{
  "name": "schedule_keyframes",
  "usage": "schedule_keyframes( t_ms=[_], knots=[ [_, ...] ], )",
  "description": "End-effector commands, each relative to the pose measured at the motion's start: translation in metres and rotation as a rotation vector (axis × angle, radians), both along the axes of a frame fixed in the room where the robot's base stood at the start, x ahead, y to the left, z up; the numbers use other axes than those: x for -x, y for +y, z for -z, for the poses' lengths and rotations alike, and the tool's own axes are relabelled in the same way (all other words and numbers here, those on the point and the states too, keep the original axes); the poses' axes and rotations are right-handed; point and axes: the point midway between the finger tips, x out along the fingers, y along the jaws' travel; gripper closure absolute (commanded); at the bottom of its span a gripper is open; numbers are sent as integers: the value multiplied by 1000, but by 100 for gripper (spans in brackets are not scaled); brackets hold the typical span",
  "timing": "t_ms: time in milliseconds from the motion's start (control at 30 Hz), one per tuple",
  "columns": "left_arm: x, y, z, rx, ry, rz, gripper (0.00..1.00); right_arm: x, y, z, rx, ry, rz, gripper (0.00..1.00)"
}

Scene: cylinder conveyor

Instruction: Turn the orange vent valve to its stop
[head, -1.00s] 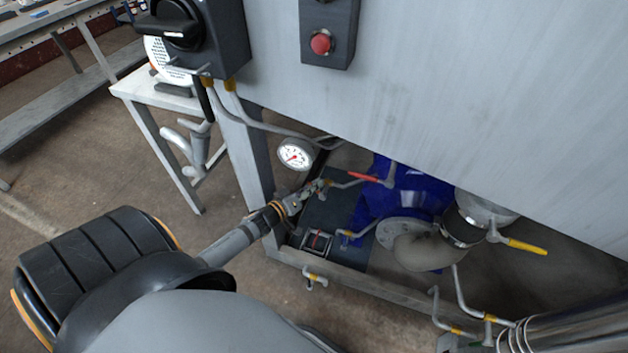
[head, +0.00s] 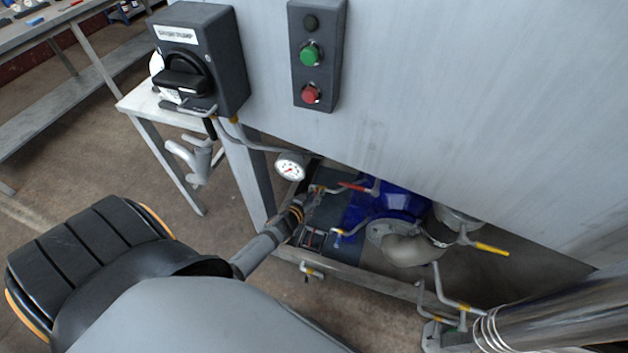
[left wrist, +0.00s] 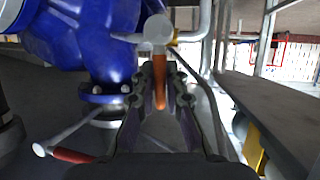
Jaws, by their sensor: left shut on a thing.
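The orange vent valve handle (left wrist: 160,85) stands between my left fingers in the left wrist view, below a round grey knob-like end (left wrist: 158,29). My left gripper (left wrist: 160,90) is shut on this handle, one finger on each side. In the head view my left gripper (head: 317,191) reaches low under the grey panel, beside the blue pump body (head: 395,200). The handle is too small and covered there to make out its angle. My right gripper is not in view.
A pressure gauge (head: 290,167) sits just above the left gripper. A red-handled lever (head: 353,187) is close by on the right, and a yellow lever (head: 491,249) lies farther right. The large grey panel (head: 450,100) overhangs the space. Pipes and a frame rail surround it.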

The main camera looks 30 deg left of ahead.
Motion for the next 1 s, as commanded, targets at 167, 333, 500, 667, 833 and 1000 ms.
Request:
schedule_keyframes(
  t_ms=[167, 333, 500, 667, 833, 1000],
  knots=[
    [0, -3, 1, -37, 11, 0, 100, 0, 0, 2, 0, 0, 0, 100],
    [0, -3, 1, -51, 16, 0, 100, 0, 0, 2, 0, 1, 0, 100],
    [1, -3, 1, -52, 16, 0, 100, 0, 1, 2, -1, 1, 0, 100],
    [1, -3, 1, -52, 16, 0, 100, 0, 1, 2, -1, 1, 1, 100],
    [0, -3, 1, -51, 15, 0, 65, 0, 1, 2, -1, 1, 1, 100],
    [0, -3, 0, -51, 14, 0, 64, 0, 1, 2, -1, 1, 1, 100]
  ],
)
